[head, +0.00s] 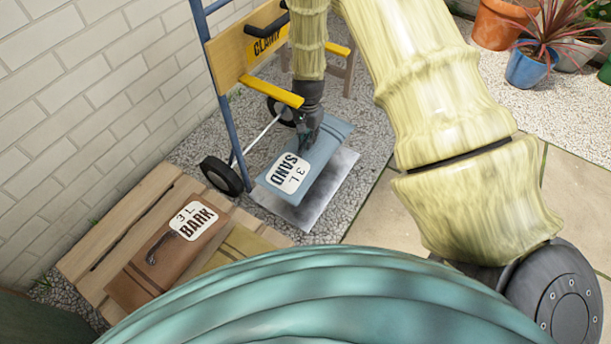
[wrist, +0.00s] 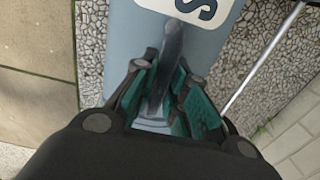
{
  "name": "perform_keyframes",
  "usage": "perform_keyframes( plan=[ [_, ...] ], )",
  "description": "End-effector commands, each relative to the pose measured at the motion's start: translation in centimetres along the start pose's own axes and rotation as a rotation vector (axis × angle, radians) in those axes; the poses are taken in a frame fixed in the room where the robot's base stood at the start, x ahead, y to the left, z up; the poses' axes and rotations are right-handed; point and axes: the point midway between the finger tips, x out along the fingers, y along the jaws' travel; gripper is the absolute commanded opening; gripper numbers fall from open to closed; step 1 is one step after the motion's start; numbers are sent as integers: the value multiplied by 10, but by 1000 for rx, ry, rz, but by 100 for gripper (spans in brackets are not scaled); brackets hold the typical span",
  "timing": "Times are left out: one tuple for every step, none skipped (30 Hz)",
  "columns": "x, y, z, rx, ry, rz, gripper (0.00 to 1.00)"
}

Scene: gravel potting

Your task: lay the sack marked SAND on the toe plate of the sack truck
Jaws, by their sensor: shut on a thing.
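The blue-grey sack marked SAND (head: 297,168) is over the metal toe plate (head: 334,190) of the sack truck (head: 230,72). The plate shows beyond the sack along its right and lower sides. I cannot tell whether the sack rests on the plate or hangs just above it. My gripper (head: 312,128) points down at the sack from above. In the wrist view my gripper (wrist: 165,100) is shut on the dark strap handle (wrist: 170,55) of the sack (wrist: 190,45). Part of the label shows there.
A brown sack marked BARK (head: 165,250) and a partly hidden olive sack (head: 240,245) lie on a wooden pallet (head: 88,240) at lower left. A brick wall (head: 90,90) runs along the left. Potted plants (head: 530,65) stand at upper right. Gravel surrounds the truck.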

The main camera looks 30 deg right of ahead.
Motion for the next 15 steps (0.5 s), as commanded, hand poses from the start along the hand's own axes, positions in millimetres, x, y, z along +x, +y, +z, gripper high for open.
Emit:
perform_keyframes(
  plan=[
    [4,-2,-1,-1,2,-3,0],
    [5,-2,-1,-1,2,-3,0],
    [6,-2,-1,-1,2,-3,0],
    [7,-2,-1,-1,2,-3,0],
    [7,-2,-1,-1,2,-3,0],
    [8,-2,-1,-1,2,-3,0],
    [9,-2,-1,-1,2,-3,0],
    [10,-2,-1,-1,2,-3,0],
    [12,-2,0,-1,2,-3,0],
    [14,-2,0,-1,2,-2,0],
    [16,-2,0,-1,2,-2,0],
    [20,-2,0,-1,2,-2,0],
    [22,-2,0,-1,2,-2,0],
    [26,-2,0,-1,2,-2,0],
    [31,-2,0,-1,2,-2,0]
  ],
)
